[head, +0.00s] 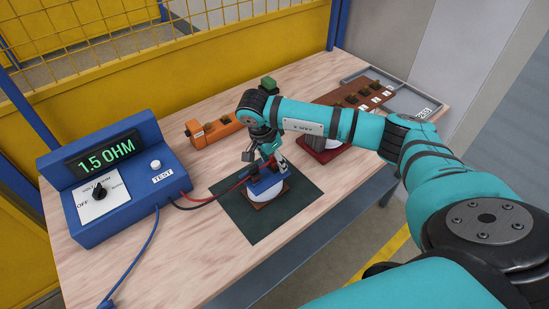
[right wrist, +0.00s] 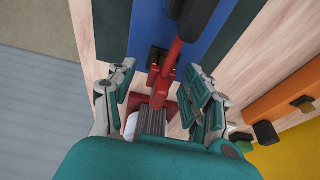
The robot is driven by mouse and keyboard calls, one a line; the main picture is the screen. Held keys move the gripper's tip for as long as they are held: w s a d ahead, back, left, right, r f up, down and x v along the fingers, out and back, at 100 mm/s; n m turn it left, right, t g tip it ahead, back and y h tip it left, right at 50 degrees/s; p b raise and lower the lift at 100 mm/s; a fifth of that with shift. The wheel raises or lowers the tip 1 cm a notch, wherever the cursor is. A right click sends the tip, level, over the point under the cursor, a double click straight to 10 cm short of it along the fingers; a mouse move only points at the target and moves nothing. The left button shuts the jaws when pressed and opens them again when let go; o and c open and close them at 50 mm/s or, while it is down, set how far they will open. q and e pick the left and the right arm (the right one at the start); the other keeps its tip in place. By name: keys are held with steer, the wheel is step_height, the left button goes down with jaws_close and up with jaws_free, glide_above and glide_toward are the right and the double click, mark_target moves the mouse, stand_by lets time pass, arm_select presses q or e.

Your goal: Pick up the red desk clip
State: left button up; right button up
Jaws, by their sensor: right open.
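The red desk clip (right wrist: 158,84) shows in the right wrist view, on the end of a red lead, beside a blue surface. It lies between the spread fingers of my right gripper (right wrist: 157,92), with gaps on both sides. In the head view my right gripper (head: 259,153) points down over a blue block (head: 266,182). The block sits on a white round part and a brown base on a dark green mat (head: 240,216). The gripper and arm hide most of the clip there. My left gripper is not in view.
A blue meter (head: 110,178) reading 1.5 OHM stands at the left, with red and black leads running to the block. An orange block (head: 215,131) lies behind. A brown board (head: 352,94) and grey tray (head: 415,101) are at the back right.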

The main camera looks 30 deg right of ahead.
steer(key=shift+c, duration=0.2)
jaws_close()
steer(key=shift+r, duration=0.1)
